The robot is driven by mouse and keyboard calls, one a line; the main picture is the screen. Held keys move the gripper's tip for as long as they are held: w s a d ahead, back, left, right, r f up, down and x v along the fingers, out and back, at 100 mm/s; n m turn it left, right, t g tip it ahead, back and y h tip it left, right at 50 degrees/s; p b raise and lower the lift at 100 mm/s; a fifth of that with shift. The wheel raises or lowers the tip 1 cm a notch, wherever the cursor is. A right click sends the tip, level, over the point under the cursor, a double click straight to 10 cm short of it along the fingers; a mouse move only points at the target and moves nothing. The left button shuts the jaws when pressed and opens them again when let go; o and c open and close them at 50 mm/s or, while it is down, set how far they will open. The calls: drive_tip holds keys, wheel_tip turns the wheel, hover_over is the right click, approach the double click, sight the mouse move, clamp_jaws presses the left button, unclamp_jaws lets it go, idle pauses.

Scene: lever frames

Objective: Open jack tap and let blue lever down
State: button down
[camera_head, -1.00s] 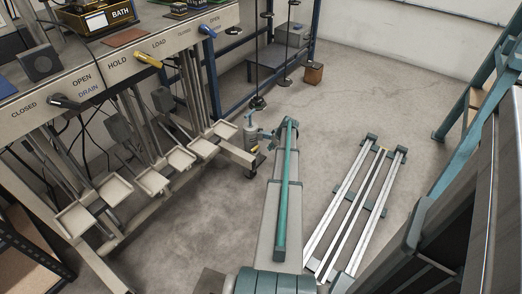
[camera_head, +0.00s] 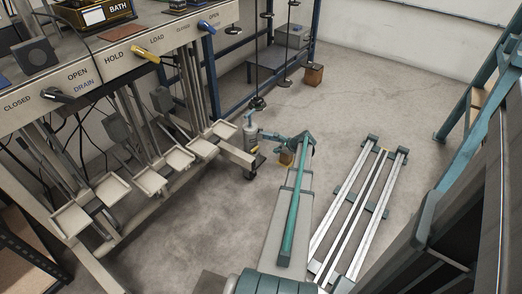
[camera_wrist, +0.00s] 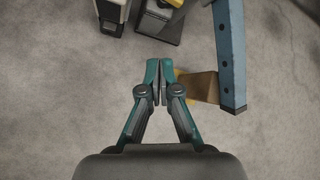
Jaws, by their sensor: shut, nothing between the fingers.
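The blue lever (camera_head: 206,27) is on the front panel at the top of the head view, angled down to the right beside the words CLOSED and OPEN.
A yellow lever (camera_head: 146,55) and a black lever (camera_head: 62,97) share the panel. Several pale trays (camera_head: 150,180) hang below it. A brown block (camera_wrist: 203,86) and a blue post (camera_wrist: 230,50) lie right of my fingers. Silver rails (camera_head: 348,215) are on the floor, right.

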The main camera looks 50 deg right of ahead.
sight(254, 150)
drive_tip(key=w+f+m+b, duration=0.2)
drive_tip(key=w, duration=0.1)
drive_tip(key=w+f+m+b, duration=0.1)
drive_tip(key=w+f+m, duration=0.1)
drive_tip(key=w, duration=0.2)
drive_tip(key=w+d+f+m+b, duration=0.1)
drive_tip(key=w+f+b, duration=0.1)
drive_tip(key=w+f, duration=0.1)
drive_tip(key=shift+w+d+m+b, duration=0.1)
drive_tip(key=shift+w+m+b, duration=0.1)
drive_tip(key=shift+m+b, duration=0.2)
drive_tip(key=shift+w+r, duration=0.15)
drive_tip(key=shift+w, duration=0.4)
